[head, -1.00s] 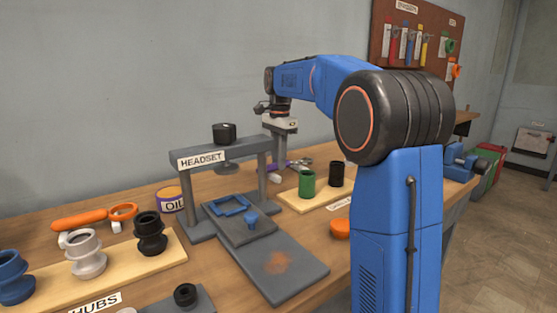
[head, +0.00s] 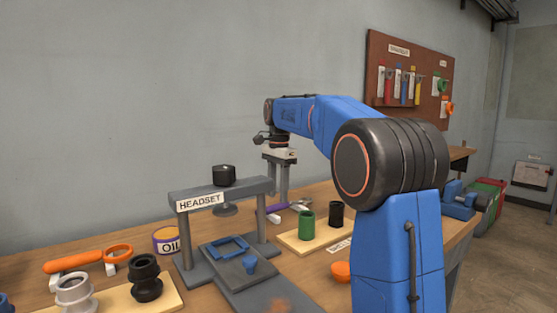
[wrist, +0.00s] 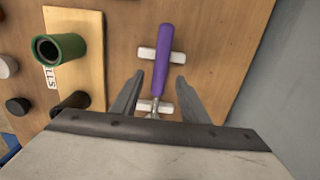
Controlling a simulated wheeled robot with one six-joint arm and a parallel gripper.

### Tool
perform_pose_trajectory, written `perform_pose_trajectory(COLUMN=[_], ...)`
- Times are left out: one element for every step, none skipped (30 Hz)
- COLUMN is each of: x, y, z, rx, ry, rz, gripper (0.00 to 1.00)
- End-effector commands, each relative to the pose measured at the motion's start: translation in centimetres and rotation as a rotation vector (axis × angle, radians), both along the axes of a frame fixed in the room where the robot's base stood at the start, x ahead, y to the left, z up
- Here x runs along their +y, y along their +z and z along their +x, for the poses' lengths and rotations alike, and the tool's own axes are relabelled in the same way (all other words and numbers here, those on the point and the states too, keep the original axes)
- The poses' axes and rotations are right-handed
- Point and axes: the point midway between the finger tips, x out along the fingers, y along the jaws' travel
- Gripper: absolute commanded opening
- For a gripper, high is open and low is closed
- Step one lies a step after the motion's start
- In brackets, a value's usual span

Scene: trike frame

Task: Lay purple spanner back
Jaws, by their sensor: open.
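The purple spanner (wrist: 163,55) lies across two white rests on the wooden bench in the wrist view. Its purple handle points away from my gripper, and its silver head is partly hidden behind the gripper body. In the head view the spanner (head: 278,207) lies behind the green cup. My gripper (wrist: 153,93) is open, with one grey finger on each side of the spanner and gaps between. In the head view my gripper (head: 276,188) points down above the spanner, apart from it as far as I can tell.
A pale board with a green cup (head: 306,225) and a black cup (head: 336,214) stands close to the spanner. The grey HEADSET stand (head: 222,195) rises to the left. A grey wall (wrist: 285,110) bounds the bench. Bare wood lies around the handle.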

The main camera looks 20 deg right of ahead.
Motion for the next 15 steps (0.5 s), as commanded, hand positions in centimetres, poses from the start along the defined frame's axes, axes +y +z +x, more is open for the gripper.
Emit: perform_pose_trajectory(x=[-0.1,-0.1,-0.1,-0.1,-0.1,-0.1,-0.1,-0.1,-0.2,-0.2,-0.2,-0.2,-0.2,-0.2,-0.3], y=[1.1,1.7,2.5,3.1,3.7,4.5,5.1,5.7,6.5,7.1,7.7,8.5,9.1,9.7,10.4], z=[0.1,0.1,0.1,0.1,0.1,0.1,0.1,0.1,0.2,0.2,0.2,0.2,0.2,0.2,0.1], rx=[-0.004,-0.003,-0.004,-0.003,-0.004,-0.003,-0.004,-0.003,-0.003,-0.003,-0.002,-0.003,-0.002,-0.003,-0.003], ry=[0.0,0.0,0.0,0.0,0.0,0.0,0.0,0.0,0.0,0.0,0.0,0.0,0.0,0.0,0.0], rz=[0.0,0.0,0.0,0.0,0.0,0.0,0.0,0.0,0.0,0.0,-0.001,0.0,-0.001,0.0,0.0], gripper=[0.41,0.41,0.41,0.41,0.41,0.41,0.41,0.41,0.41,0.41,0.41,0.41,0.41,0.41,0.41])
